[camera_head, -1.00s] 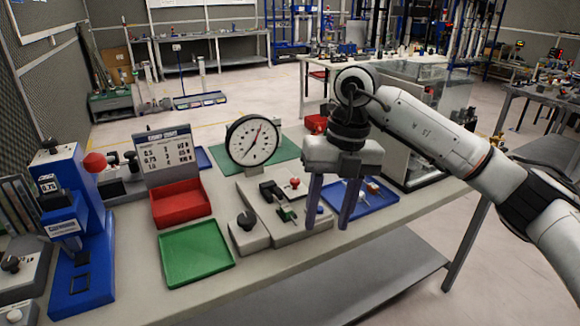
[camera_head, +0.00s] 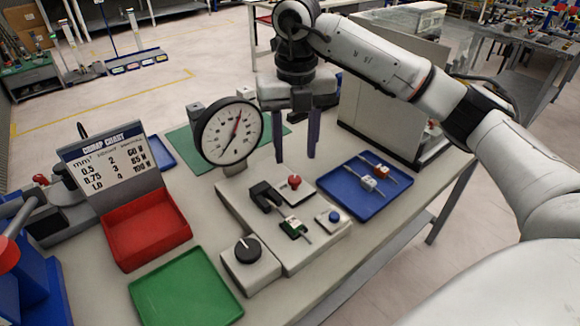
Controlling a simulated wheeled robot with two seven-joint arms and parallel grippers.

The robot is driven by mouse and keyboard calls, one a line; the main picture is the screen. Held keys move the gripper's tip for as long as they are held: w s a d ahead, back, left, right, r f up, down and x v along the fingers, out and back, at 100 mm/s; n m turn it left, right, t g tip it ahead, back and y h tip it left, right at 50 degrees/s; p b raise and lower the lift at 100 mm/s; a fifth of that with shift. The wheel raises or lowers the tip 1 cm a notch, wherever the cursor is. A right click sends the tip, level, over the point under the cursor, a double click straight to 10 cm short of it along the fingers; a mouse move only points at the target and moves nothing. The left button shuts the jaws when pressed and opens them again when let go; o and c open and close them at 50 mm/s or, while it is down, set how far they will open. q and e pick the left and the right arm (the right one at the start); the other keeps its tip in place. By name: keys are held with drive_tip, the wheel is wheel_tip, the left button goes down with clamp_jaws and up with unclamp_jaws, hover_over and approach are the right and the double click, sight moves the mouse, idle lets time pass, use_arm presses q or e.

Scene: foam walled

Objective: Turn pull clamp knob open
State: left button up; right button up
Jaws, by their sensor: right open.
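The pull tester is a light grey base (camera_head: 300,248) on the bench with a round white dial gauge (camera_head: 231,133) behind it. A black knob (camera_head: 247,249) with a white line sits on a grey block at its front left corner. A black clamp (camera_head: 265,196), a red knob (camera_head: 294,181), a green clamp piece (camera_head: 294,228) and a blue button (camera_head: 335,216) are on the base. I cannot tell which knob is the clamp knob. My right gripper (camera_head: 295,158) is open and empty, fingers down, behind the red knob and apart from it. My left gripper is out of view.
A red tray (camera_head: 148,238) and a green tray (camera_head: 186,292) lie to the left. A blue tray (camera_head: 365,188) with small connectors lies to the right, before a grey cabinet (camera_head: 385,95). A crimp chart (camera_head: 112,165) stands at the left.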

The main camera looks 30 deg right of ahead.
sight(295, 178)
wheel_tip(295, 178, down, 6)
drive_tip(key=shift+f+p, duration=0.1)
drive_tip(key=shift+p, duration=0.2)
drive_tip(key=shift+f, duration=0.6)
clamp_jaws()
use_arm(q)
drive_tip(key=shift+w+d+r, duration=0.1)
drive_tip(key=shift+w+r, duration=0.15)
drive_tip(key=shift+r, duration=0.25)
